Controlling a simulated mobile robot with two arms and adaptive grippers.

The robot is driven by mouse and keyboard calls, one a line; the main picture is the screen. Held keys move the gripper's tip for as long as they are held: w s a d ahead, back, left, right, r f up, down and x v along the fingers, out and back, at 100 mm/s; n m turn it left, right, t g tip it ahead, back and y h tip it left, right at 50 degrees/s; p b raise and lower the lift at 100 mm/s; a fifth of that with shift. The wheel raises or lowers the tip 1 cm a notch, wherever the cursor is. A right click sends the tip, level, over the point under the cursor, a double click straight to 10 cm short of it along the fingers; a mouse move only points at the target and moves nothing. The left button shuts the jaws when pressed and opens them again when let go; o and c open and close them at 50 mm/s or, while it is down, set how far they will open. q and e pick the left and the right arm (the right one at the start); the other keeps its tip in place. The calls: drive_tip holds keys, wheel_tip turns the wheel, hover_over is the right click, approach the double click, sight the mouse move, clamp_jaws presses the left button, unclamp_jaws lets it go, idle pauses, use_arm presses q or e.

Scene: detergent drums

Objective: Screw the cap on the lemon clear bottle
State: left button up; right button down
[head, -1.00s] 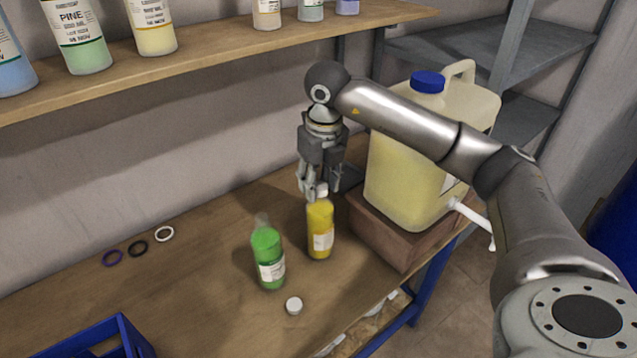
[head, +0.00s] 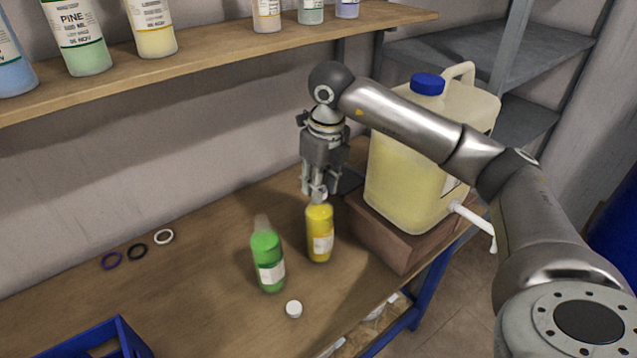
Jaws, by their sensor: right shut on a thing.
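The yellow bottle (head: 320,236), which I take for the lemon clear bottle, stands upright on the bench in front of the drum. My right gripper (head: 316,193) points down right over its neck. Its fingers are shut on a small white cap, mostly hidden between the fingertips. The cap is at the bottle's mouth; I cannot tell whether it is seated on the thread. A second white cap (head: 294,309) lies loose on the bench. My left gripper is not in view.
A green bottle (head: 268,262) without a cap stands left of the yellow one. A large drum (head: 400,185) with a blue lid and white spout sits on a brown block (head: 398,242) to the right. Three rings and a blue crate (head: 122,338) are at left.

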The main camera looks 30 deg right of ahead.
drive_tip(key=shift+f, duration=0.15)
drive_tip(key=shift+s, duration=0.1)
drive_tip(key=m, duration=0.3)
drive_tip(key=shift+d+f+m, duration=0.1)
drive_tip(key=shift+d+m, duration=0.05)
drive_tip(key=shift+m, duration=0.15)
drive_tip(key=shift+f+m+h+p, duration=0.1)
drive_tip(key=shift+m+h+p, duration=0.2)
drive_tip(key=shift+m, duration=0.7)
drive_tip(key=shift+m, duration=1.2)
drive_tip(key=m+p, duration=0.1)
drive_tip(key=m, duration=0.2)
drive_tip(key=shift+f+g+h, duration=0.15)
drive_tip(key=shift+g+h, duration=0.15)
